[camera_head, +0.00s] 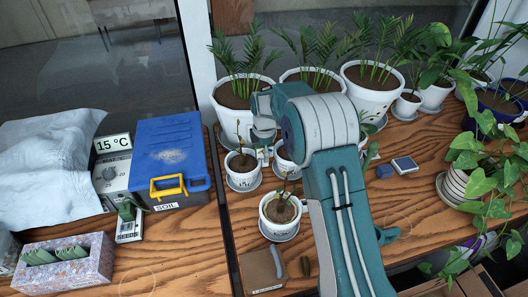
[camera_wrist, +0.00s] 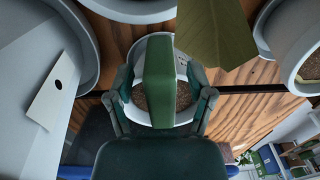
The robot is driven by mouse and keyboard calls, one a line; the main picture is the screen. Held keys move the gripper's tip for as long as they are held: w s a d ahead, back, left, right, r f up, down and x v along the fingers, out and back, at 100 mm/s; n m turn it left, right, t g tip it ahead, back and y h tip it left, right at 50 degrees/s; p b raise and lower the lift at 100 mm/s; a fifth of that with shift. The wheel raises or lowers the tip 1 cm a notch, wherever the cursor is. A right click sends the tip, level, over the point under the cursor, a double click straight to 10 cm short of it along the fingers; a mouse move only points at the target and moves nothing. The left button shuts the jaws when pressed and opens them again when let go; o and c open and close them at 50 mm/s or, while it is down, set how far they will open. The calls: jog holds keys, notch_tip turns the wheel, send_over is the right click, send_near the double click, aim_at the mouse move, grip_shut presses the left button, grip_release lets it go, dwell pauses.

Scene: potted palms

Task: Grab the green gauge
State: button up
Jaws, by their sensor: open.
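A green block-shaped thing, which looks like the green gauge (camera_wrist: 159,82), stands between the fingers of my gripper (camera_wrist: 162,92) in the wrist view. A small white pot with soil (camera_wrist: 182,95) shows behind it. One finger is on each side of the green thing. The fingers are open; I cannot tell whether either touches it. In the head view my gripper (camera_head: 262,152) is low among the small white pots, beside the left small pot (camera_head: 241,181). My arm hides much of that spot, and I cannot make out the gauge clearly there.
A front small pot (camera_head: 280,232) with a seedling stands close to my arm. Large potted palms (camera_head: 228,118) line the back. A blue soil box (camera_head: 168,140) is at left. A small blue block (camera_head: 385,171) is right of my arm. A green leaf (camera_wrist: 215,30) hangs near my gripper.

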grip_shut()
